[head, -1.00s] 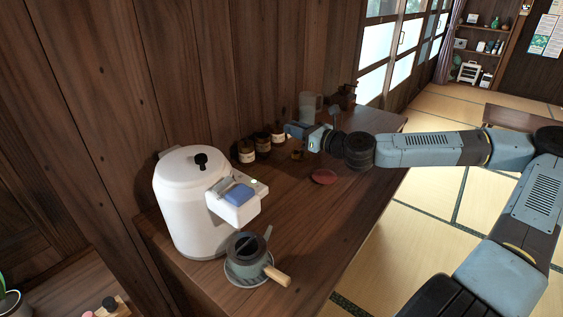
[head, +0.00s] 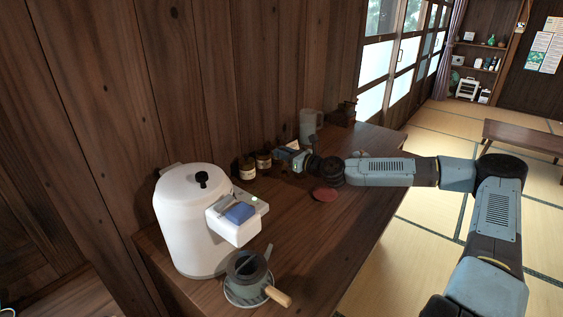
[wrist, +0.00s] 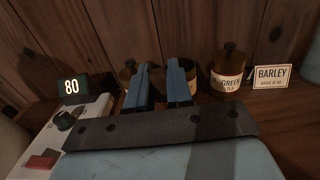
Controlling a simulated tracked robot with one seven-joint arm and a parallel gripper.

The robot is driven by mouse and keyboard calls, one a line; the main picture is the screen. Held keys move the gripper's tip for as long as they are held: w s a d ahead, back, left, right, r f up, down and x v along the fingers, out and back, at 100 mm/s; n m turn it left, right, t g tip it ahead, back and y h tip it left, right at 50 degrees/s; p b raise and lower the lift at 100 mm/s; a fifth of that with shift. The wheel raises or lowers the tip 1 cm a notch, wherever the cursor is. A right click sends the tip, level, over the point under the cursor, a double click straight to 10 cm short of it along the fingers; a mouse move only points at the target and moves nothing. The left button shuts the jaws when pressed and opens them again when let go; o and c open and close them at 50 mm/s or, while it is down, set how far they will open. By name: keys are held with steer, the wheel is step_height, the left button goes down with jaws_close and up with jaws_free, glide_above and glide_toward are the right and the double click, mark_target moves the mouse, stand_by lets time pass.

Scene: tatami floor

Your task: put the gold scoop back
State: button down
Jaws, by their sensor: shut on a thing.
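My gripper (head: 282,152) is low over the far part of the wooden counter, beside the row of small tea jars. The scoop itself is hidden by the fingers in both current views. Other brown jars (head: 247,170) stand to the left in the head view; in the wrist view jars are partly hidden behind the fingers.
A white water boiler (head: 190,225) stands at the near left of the counter. A grey teapot (head: 246,272) with a wooden handle sits before it. A red disc (head: 325,194) lies below my arm. A grey jug (head: 311,124) stands behind. A barley card (wrist: 272,77) stands right of the jars.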

steer(key=shift+w+a+f, duration=0.1)
steer(key=shift+w+f, duration=0.05)
steer(key=shift+f, duration=0.75)
steer(key=shift+w+f, duration=0.1)
steer(key=shift+f, duration=0.8)
steer(key=shift+f, duration=0.1)
steer(key=c, duration=1)
jaws_free()
steer(key=v, duration=1.2)
steer(key=shift+s, duration=0.1)
